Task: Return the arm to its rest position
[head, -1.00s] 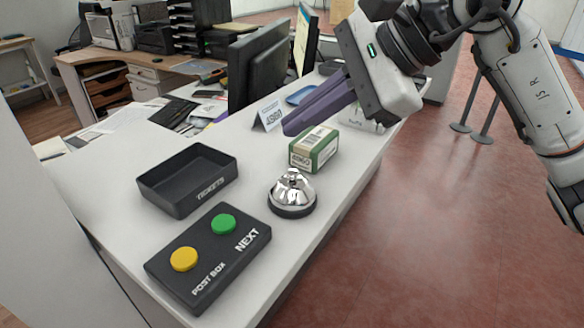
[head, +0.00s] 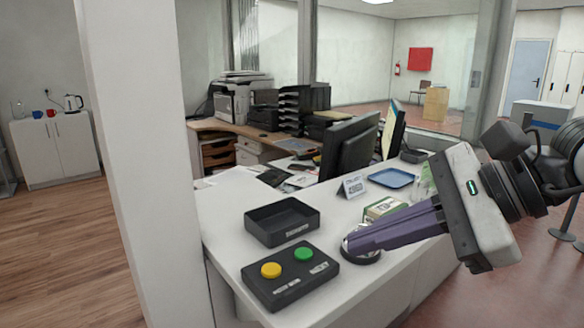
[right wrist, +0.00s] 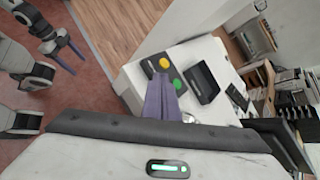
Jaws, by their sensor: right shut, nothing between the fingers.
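My right gripper (head: 352,246) comes in from the right in the head view. Its purple fingers are together and empty, pointing left above the counter. In this view they cover part of the silver bell (head: 362,256); I cannot tell the exact gap between them. In the right wrist view the shut fingers (right wrist: 162,100) point toward the counter.
On the white counter (head: 225,225) are a button box (head: 290,276) with yellow and green buttons, a black tray (head: 282,221), a green-and-white box (head: 384,208), a small sign (head: 351,187) and a blue tray (head: 390,178). Monitors (head: 347,148) stand behind. A white pillar (head: 135,160) is at left.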

